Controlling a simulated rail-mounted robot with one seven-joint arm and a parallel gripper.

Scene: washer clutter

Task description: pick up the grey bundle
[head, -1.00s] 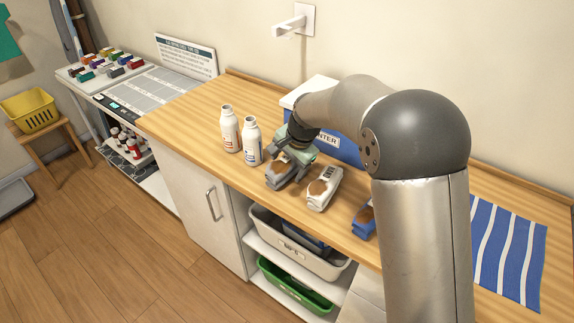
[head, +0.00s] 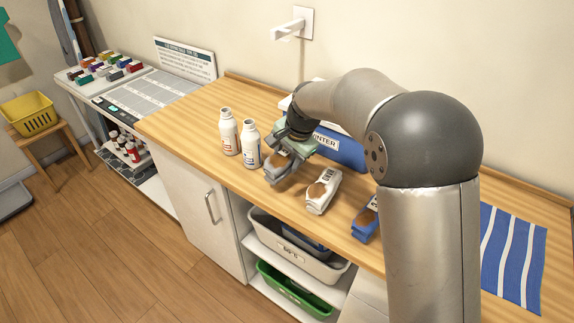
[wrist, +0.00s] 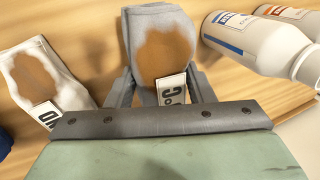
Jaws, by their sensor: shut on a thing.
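The grey bundle (head: 281,168) is a folded grey cloth with a brown stain and a white label. My gripper (head: 288,158) is shut on it at the worktop, left of the white bundle. In the wrist view the grey bundle (wrist: 160,48) sits between the two dark fingers of my gripper (wrist: 160,88), its label close to the palm. My gripper partly covers the bundle in the head view. I cannot tell whether the bundle touches the worktop.
A white stained bundle (head: 322,191) lies close on the right, and a blue one (head: 366,222) beyond it. Two white bottles (head: 228,132) (head: 250,144) stand close on the left. A blue box (head: 345,152) is behind. Bins (head: 300,262) sit on shelves below.

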